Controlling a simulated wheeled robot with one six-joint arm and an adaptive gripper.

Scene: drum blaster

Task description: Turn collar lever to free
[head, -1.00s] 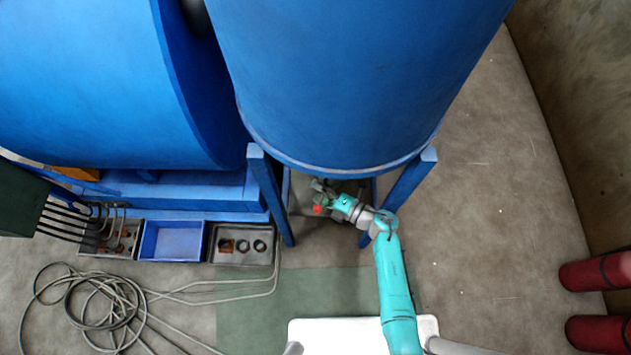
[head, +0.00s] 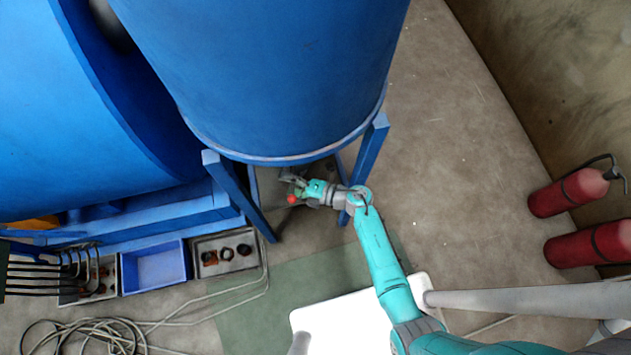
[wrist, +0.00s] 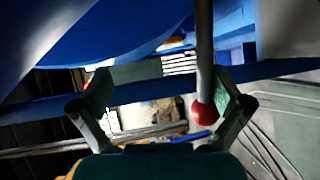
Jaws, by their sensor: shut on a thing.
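The collar lever shows in the wrist view as a grey rod (wrist: 204,45) with a red ball knob (wrist: 204,111) at its end. In the head view only the red knob (head: 292,199) stands out, below the upright blue drum (head: 270,80) and between its legs. My gripper (head: 300,184) is beside the knob, under the drum's lower rim. The exact contact is hard to see. The collar itself is hidden.
Blue legs (head: 240,195) and (head: 365,165) stand close on both sides of my gripper. Parts trays (head: 225,254) and a blue bin (head: 154,268) lie left, with a coiled cable (head: 85,338) in front. Red extinguishers (head: 570,193) are at right. Floor right of the drum is clear.

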